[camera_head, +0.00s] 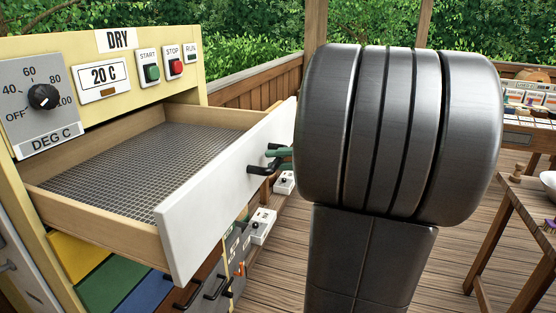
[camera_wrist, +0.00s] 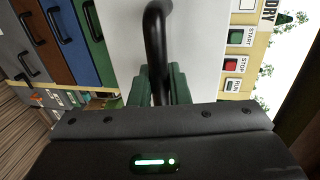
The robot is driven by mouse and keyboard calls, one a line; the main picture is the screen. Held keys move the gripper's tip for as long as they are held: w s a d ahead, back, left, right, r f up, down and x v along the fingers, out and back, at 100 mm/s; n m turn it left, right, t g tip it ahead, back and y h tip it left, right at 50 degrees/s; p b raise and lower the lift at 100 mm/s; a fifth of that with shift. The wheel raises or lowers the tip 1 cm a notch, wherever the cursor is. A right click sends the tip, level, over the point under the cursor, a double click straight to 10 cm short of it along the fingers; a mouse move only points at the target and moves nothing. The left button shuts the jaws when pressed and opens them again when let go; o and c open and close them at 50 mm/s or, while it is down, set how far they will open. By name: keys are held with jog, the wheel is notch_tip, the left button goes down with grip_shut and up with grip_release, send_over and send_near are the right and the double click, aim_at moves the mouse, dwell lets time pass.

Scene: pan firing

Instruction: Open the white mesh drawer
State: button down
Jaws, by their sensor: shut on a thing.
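The white mesh drawer (camera_head: 222,197) is pulled well out of the yellow drying cabinet (camera_head: 120,52) in the head view. Its mesh floor (camera_head: 150,160) shows and looks empty. Its black handle (camera_head: 258,168) is on the white front panel, which also shows in the wrist view (camera_wrist: 122,40). My gripper (camera_head: 277,157) is at the handle, largely hidden behind my dark arm link. In the wrist view its green fingers (camera_wrist: 160,86) are shut on the black handle bar (camera_wrist: 157,45), one on each side.
Below are yellow, green and blue drawer fronts (camera_head: 112,283) with black handles, shut as far as I see. Small white switch boxes (camera_head: 262,225) stand beyond. A wooden table (camera_head: 500,235) with a white bowl is at right. Wooden floor between looks clear.

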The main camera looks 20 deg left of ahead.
jog(key=c, duration=1.4)
grip_release()
jog(key=shift+c, duration=0.2)
jog(key=b+v, duration=0.1)
jog(key=v, duration=1.2)
jog(key=shift+d, duration=0.35)
jog(key=shift+r, duration=0.1)
jog(key=p+x, duration=0.1)
jog(key=x, duration=1.3)
jog(key=shift+d, duration=0.15)
